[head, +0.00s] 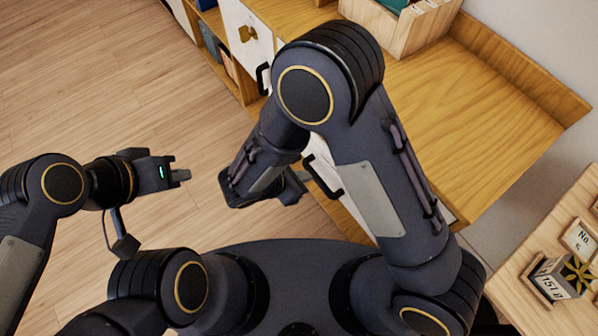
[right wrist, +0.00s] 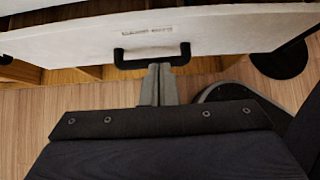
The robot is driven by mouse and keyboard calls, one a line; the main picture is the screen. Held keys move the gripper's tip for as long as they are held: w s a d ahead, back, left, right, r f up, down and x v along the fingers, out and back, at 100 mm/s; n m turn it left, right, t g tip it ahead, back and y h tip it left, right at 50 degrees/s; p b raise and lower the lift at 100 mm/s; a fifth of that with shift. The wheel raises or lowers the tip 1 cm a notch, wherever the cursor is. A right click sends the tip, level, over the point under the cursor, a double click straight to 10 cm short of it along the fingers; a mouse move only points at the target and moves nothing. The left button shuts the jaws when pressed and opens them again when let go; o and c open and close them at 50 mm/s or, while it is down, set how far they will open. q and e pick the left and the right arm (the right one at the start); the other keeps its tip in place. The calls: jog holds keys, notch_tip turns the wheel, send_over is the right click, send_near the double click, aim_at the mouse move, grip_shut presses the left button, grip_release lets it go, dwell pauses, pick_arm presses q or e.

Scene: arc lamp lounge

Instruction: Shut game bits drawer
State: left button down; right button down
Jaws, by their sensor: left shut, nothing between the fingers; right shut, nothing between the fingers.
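The game bits drawer (right wrist: 225,35) has a white front with a faint label and a black bar handle (right wrist: 186,56) in the right wrist view. A narrow strip shows above its top edge; I cannot tell how far out it stands. In the head view, its white front and handle (head: 325,179) show partly behind my right arm. My right gripper (right wrist: 159,72) is shut and empty, its fingertips at the handle's lower side; I cannot tell if they touch. It also shows in the head view (head: 304,177). My left gripper (head: 184,175) is shut and empty over the floor, away from the cabinet.
The wooden cabinet top (head: 470,120) is bare in front of a wooden box (head: 415,25) of files. Another white door (head: 245,35) and open shelves stand further along. A side table (head: 535,285) with a small box (head: 562,277) is at right. The floor at left is clear.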

jog(key=w+d+f, duration=0.2)
jog(key=d, duration=0.1)
jog(key=w+d+f, duration=0.1)
jog(key=d, duration=0.1)
jog(key=shift+w+d+f, duration=0.15)
jog(key=shift+w+f, duration=0.2)
jog(key=shift+w, duration=0.05)
jog(key=shift+w+d, duration=0.4)
jog(key=shift+d, duration=0.15)
jog(key=shift+w+d+b, duration=0.6)
jog(key=shift+w+d, duration=0.15)
jog(key=shift+d, duration=0.25)
